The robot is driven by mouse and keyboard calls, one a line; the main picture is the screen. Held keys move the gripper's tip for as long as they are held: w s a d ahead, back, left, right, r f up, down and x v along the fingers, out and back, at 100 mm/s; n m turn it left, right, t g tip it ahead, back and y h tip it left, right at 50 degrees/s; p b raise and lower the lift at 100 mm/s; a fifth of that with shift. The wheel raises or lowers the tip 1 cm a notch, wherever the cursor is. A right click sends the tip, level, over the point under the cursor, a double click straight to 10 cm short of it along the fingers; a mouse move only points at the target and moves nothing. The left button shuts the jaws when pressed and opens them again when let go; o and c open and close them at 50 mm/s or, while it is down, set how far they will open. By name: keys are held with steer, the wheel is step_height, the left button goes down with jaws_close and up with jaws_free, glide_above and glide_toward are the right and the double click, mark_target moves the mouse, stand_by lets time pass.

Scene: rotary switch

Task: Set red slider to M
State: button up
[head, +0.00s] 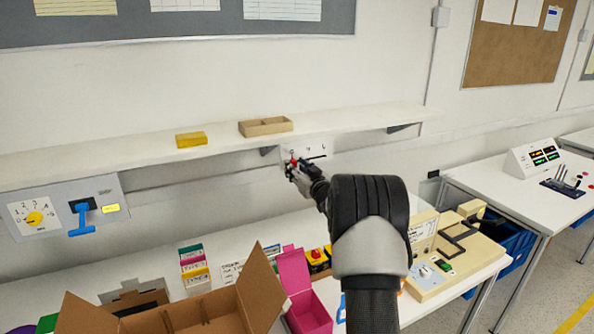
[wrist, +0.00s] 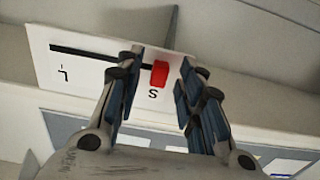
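The red slider (wrist: 160,74) sits at one end of a black slot (wrist: 95,57) on a white panel (wrist: 45,42), beside the letter S. The letter L shows near the slot's other end; the M is hidden behind a finger in the wrist view. In the head view the panel (head: 322,147) is on the wall under the shelf, with a bit of the red slider (head: 294,161) at its left. My gripper (wrist: 158,85) is open, its dark-padded fingers on either side of the slider with gaps visible. Contact cannot be told. It also shows in the head view (head: 296,168).
A shelf (head: 90,153) runs above the panel, holding a yellow block (head: 191,139) and a wooden tray (head: 266,133). On the table below stand a cardboard box (head: 255,283), a pink bin (head: 297,272) and a beige machine (head: 455,262). A blue-lever panel (head: 60,190) is at left.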

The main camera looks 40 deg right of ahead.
steer(key=shift+c, duration=0.6)
jaws_close()
